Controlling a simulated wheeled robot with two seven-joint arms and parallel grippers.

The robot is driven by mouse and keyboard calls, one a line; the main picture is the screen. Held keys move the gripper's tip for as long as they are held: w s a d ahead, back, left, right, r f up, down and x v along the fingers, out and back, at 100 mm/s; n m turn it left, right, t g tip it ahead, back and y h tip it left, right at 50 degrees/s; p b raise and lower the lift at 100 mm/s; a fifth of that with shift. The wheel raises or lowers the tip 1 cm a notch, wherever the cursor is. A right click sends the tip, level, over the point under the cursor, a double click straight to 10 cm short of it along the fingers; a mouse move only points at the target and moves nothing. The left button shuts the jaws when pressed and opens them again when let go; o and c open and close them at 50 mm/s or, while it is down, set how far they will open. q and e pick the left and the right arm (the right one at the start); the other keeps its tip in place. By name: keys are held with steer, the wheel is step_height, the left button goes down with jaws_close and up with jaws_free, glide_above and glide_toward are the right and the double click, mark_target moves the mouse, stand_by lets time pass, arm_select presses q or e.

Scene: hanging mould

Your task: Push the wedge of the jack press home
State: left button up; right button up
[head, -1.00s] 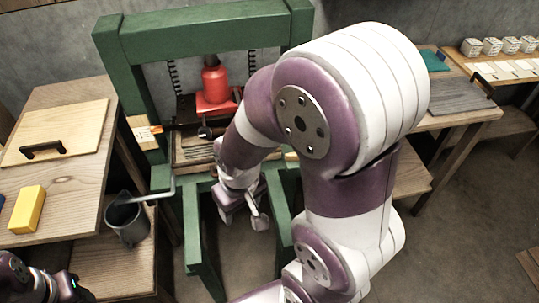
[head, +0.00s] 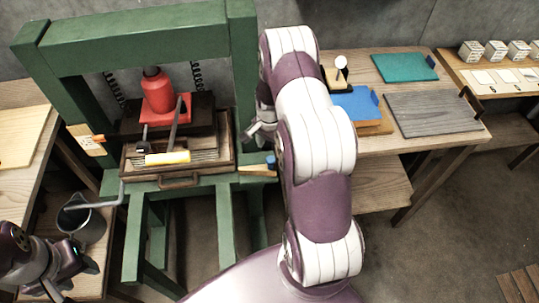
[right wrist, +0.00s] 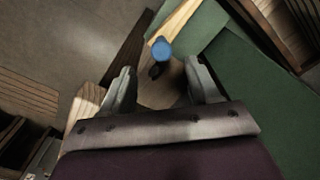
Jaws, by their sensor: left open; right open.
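The green jack press (head: 140,50) stands at the left, with a red jack (head: 160,95) above a dark block and a slatted tray (head: 205,158). My left gripper (head: 66,264) is open at the lower left, away from the press.
A grey jug (head: 80,218) stands on a low shelf at left. A right-hand table holds a blue item (head: 355,103), a teal item (head: 404,67) and a grey board (head: 432,113).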

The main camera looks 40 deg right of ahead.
mark_target(271, 159)
steer(key=f, duration=0.4)
steer(key=d+f, duration=0.1)
steer(key=f, duration=0.1)
steer(key=shift+w, duration=0.15)
steer(key=shift+a+f, duration=0.3)
steer(key=shift+f, duration=0.1)
steer(key=shift+d, duration=0.1)
jaws_close()
steer(key=w+a, duration=0.1)
steer(key=a, duration=0.1)
steer(key=w+a, duration=0.1)
steer(key=a, duration=0.1)
steer(key=w+a+b, duration=0.1)
steer(key=a, duration=0.1)
steer(key=shift+w+f, duration=0.1)
steer(key=shift+d, duration=0.1)
steer(key=shift+c, duration=1.8)
jaws_free()
steer(key=o, duration=0.4)
steer(key=shift+a, duration=0.25)
steer(key=shift+c, duration=0.2)
